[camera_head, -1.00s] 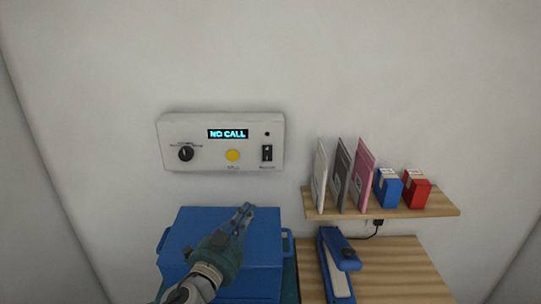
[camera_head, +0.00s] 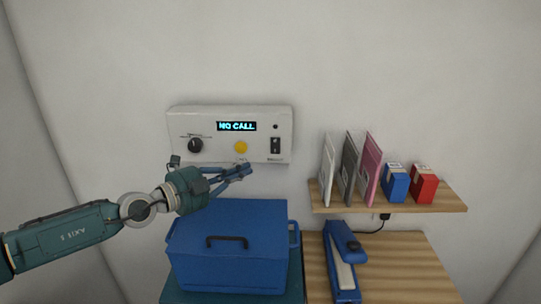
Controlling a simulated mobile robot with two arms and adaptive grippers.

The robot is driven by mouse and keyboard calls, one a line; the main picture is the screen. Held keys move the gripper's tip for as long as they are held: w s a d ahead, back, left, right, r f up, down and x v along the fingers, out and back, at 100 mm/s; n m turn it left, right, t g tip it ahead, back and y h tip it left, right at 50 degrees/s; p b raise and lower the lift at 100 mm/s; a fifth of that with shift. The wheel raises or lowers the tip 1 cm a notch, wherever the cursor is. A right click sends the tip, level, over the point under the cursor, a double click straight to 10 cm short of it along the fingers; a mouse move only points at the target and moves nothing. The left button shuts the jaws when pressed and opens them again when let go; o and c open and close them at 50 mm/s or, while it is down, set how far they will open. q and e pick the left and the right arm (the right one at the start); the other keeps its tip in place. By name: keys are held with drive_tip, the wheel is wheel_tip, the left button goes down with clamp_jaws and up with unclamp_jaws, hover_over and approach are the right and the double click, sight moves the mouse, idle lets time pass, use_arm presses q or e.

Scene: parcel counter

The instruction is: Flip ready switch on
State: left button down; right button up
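The ready switch (camera_head: 275,146) is a small black rocker at the right end of a white wall panel (camera_head: 260,117). A small dark indicator (camera_head: 275,127) sits above it. The panel's display (camera_head: 237,126) reads "NO CALL". My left gripper (camera_head: 248,171) is in front of the panel's lower edge, below the yellow button and to the lower left of the switch. Its fingers come together at the tips and hold nothing. The tips look apart from the switch; their distance from the panel is hard to tell. My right gripper is not in view.
The panel also has a black knob (camera_head: 195,146) and a yellow button (camera_head: 241,147). A blue box (camera_head: 228,265) with a handle stands below. To the right are a wooden shelf (camera_head: 440,198) with upright envelopes and small boxes, and a blue stapler-like device (camera_head: 343,260).

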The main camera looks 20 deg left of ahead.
sight(275, 146)
use_arm(q)
drive_tip(key=w+a+b+x, duration=0.1)
drive_tip(key=a+b+x, duration=0.1)
drive_tip(key=x, duration=1.1)
drive_tip(key=shift+a+b, duration=0.25)
drive_tip(key=shift+b, duration=0.6)
